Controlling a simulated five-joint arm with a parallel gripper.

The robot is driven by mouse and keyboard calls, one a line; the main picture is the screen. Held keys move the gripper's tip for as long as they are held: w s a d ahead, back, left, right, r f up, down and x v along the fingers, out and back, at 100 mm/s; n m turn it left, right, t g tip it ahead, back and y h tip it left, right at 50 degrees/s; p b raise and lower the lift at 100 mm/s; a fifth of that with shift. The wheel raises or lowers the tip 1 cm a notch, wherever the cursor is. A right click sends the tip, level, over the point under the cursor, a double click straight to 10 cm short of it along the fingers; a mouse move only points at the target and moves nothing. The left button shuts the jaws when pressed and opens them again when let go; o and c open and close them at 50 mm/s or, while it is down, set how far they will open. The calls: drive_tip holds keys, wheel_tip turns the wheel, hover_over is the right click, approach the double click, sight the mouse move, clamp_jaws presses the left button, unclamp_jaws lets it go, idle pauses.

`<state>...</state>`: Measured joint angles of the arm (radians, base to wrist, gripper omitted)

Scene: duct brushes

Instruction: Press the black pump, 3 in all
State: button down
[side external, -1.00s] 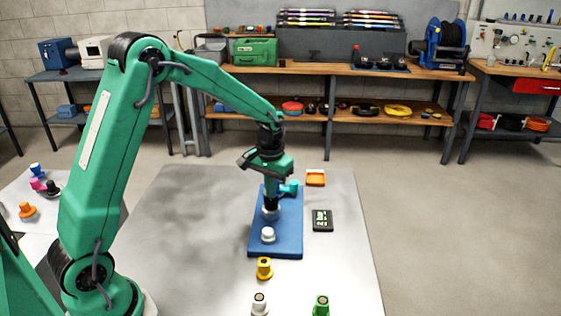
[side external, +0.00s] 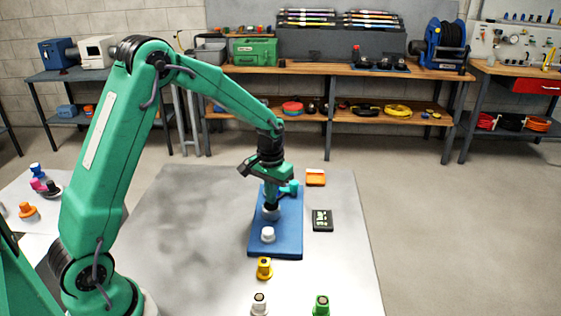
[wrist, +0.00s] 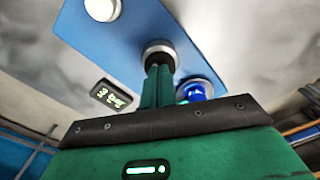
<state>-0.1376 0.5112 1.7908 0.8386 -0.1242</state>
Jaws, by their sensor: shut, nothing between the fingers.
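The blue board (side external: 287,243) lies on the grey table. The black pump (wrist: 160,59) sits in a pale round collar (wrist: 159,48) on the board; little of its dark top shows past my fingers. My gripper (side external: 271,206) is shut and empty, pointing down right over it. The fingertips appear to touch the pump's top, and they also show in the wrist view (wrist: 158,72). A white pump (side external: 268,235) stands nearer on the board. A blue pump (wrist: 195,91) stands on the other side, partly hidden by my gripper in the wrist view.
A black display (side external: 322,220) with green marks lies right of the board; I cannot read it surely. A small orange item (side external: 315,177) is behind it. Yellow (side external: 264,268), white (side external: 260,303) and green (side external: 321,306) pieces stand in front. The table's left part is clear.

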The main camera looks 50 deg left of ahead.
drive_tip(key=shift+r, duration=1.1)
wheel_tip(320, 180, up, 6)
drive_tip(key=shift+f, duration=0.1)
idle(0.7)
drive_tip(key=s+d+r+m+t, duration=0.1)
drive_tip(key=s+d+r+t, duration=0.25)
drive_tip(key=s+r, duration=0.6)
drive_tip(key=s+d+m+t, duration=0.2)
drive_tip(key=s+d, duration=0.1)
drive_tip(key=s, duration=1.1)
drive_tip(key=shift+r, duration=0.4)
